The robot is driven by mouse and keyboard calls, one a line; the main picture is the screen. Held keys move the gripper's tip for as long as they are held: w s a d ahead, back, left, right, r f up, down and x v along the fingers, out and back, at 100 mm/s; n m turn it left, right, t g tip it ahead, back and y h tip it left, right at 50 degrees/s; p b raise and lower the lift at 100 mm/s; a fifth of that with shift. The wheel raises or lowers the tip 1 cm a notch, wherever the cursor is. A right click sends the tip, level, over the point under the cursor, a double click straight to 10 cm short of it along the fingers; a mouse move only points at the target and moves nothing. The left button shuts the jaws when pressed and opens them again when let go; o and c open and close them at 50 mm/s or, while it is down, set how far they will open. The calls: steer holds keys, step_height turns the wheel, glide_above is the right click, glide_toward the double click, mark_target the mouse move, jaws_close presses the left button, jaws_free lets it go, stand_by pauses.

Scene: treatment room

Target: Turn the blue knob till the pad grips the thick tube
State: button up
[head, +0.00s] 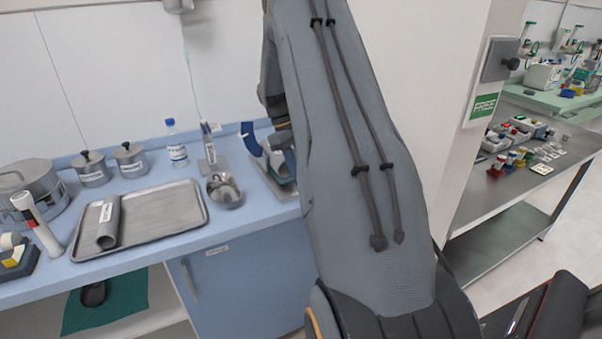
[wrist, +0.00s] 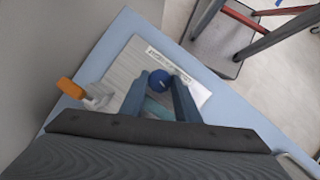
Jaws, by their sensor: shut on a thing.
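The blue knob (wrist: 158,80) shows in the wrist view between the tips of my gripper (wrist: 160,88), which is shut on it. It stands over a grey plate (wrist: 120,75) with a printed label strip. A teal part (wrist: 156,108) lies behind the knob between the fingers; I cannot tell whether it is the thick tube. An orange-ended grey fitting (wrist: 72,88) sits at the plate's left. In the head view my arm hides most of this device, leaving part of its grey base (head: 268,178) in sight. I cannot make out the pad or whether it touches a tube.
A metal tray (head: 160,212) holding a grey tube-like piece (head: 108,224) lies left on the blue counter. A steel bowl (head: 224,190), a bottle (head: 176,145) and lidded pots (head: 131,160) stand nearby. A wall edge (head: 470,110) stands right of my arm.

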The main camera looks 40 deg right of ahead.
steer(key=o, duration=1)
steer(key=shift+b+v, duration=1.1)
steer(key=shift+v, duration=2.8)
